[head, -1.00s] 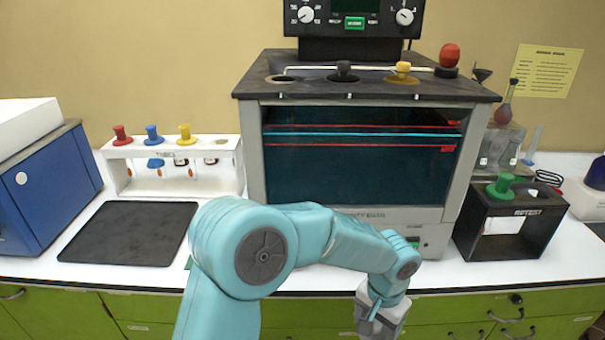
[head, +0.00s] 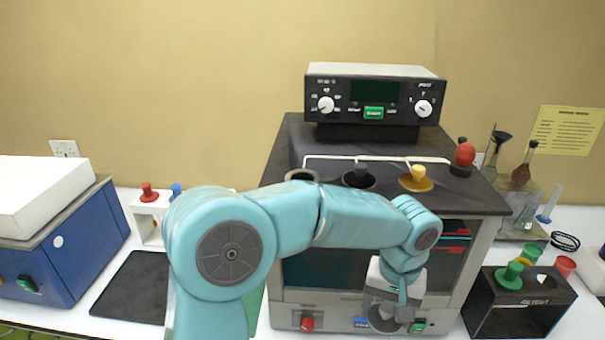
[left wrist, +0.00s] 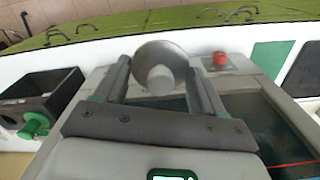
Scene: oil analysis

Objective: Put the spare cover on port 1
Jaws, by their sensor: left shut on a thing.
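The spare cover, a grey disc with a paler round knob, is in my left gripper (head: 388,300). In the left wrist view the cover (left wrist: 145,60) sits between the two fingers of the gripper (left wrist: 162,75). In the head view the cover (head: 382,322) hangs in front of the bath's lower front panel, below its top. The bath (head: 290,125) has a row of ports on its dark top. The leftmost port (head: 302,174) shows no knob and is partly hidden by my arm. Port numbers are not readable. My right gripper is out of view.
A black stand (head: 520,305) with a green stopper is at right, and a white rack (head: 150,220) at left.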

